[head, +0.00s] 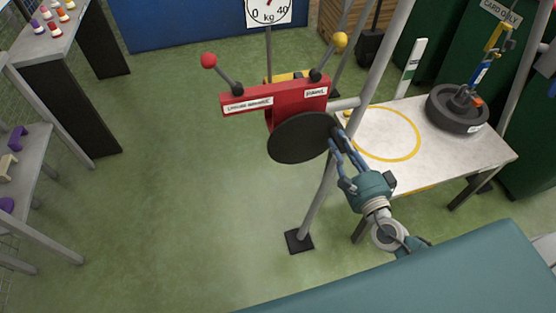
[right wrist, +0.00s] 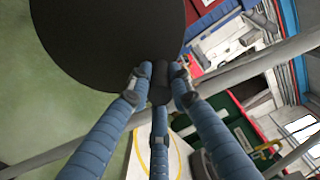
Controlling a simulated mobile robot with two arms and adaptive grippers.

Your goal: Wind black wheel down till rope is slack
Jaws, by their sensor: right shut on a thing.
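The black wheel (head: 298,138) is a flat disc on the front of a red winch box (head: 275,98), fixed to a grey post. It fills the upper left of the right wrist view (right wrist: 105,35). My right gripper (head: 336,132) is shut on a dark handle at the wheel's right edge, and the handle shows between the fingers in the right wrist view (right wrist: 159,85). A yellow and blue hook block (head: 488,62) hangs above a black round weight (head: 457,112) on the white table. I cannot tell whether the rope is slack. My left gripper is not in view.
The box has a red-knobbed lever (head: 209,61) and a yellow-knobbed lever (head: 340,40). A kg dial (head: 268,10) is behind. The white table (head: 352,145) bears a yellow ring. Grey posts (head: 380,58) stand close to my right arm.

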